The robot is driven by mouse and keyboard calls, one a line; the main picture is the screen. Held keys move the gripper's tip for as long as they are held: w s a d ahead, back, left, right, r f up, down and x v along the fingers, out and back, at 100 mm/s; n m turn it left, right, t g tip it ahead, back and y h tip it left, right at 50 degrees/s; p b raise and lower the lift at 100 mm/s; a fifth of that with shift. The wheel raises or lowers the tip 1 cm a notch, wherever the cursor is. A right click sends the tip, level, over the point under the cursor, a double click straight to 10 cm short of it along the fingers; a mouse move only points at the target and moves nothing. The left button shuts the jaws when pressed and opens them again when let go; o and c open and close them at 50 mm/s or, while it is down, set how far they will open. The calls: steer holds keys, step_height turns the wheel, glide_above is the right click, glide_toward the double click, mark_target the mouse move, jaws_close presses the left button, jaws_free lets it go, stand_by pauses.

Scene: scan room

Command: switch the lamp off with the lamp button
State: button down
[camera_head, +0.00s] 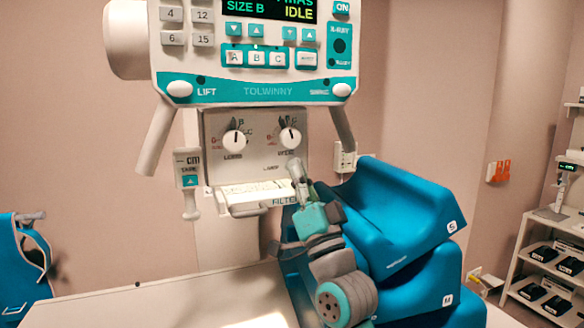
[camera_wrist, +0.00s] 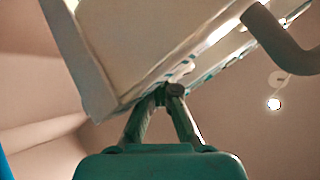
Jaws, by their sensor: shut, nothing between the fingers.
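My gripper (camera_head: 297,172) is shut and empty. In the head view it points up in front of the lower dial panel (camera_head: 255,148), by the right end of the tray marked FILTE-. In the wrist view its fingertips (camera_wrist: 168,95) meet close to the lower edge of a pale box (camera_wrist: 150,40); I cannot tell whether they touch it. The console (camera_head: 255,90) above carries a display reading SIZE B and IDLE, and several buttons and knobs. A bright patch lies on the table in front.
Blue wedge cushions (camera_head: 400,215) are stacked right of my arm, close to it. The pale table (camera_head: 160,305) is clear at left. A blue apron (camera_head: 22,265) hangs at far left. A shelf rack (camera_head: 545,265) stands at right. Grey handles (camera_head: 155,135) hang below the console.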

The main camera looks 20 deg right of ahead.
steer(key=shift+s+f, duration=0.15)
steer(key=shift+f, duration=0.45)
steer(key=shift+d, duration=0.1)
steer(key=shift+s+r, duration=0.2)
steer(key=shift+s, duration=2.5)
